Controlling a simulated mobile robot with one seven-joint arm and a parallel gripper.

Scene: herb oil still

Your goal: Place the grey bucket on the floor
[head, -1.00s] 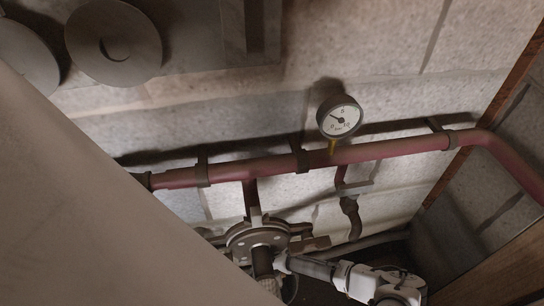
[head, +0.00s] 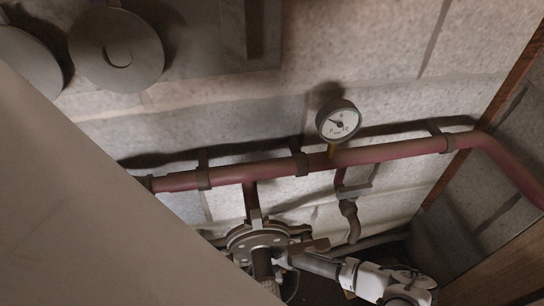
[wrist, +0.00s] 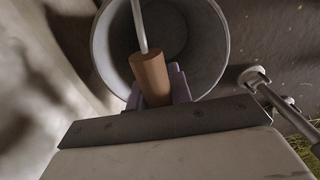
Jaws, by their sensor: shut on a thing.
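The grey bucket (wrist: 101,50) shows from above in the wrist view, with its round rim and empty-looking inside. Its thin pale handle carries a brown wooden grip (wrist: 150,77). My gripper (wrist: 157,90) is shut on this grip, with a purplish finger on each side. The bucket hangs or stands just beyond the fingers; I cannot tell whether its base touches anything. The floor (wrist: 270,35) appears as a dark brown surface beside the bucket. I cannot make out the bucket in the head view.
A metal rod with a round end (wrist: 252,78) is close to the right of the bucket, with straw-like bits (wrist: 300,122) below it. In the head view a red pipe (head: 390,151) with a gauge (head: 338,120) and a round flanged fitting (head: 258,240) run along the stone wall.

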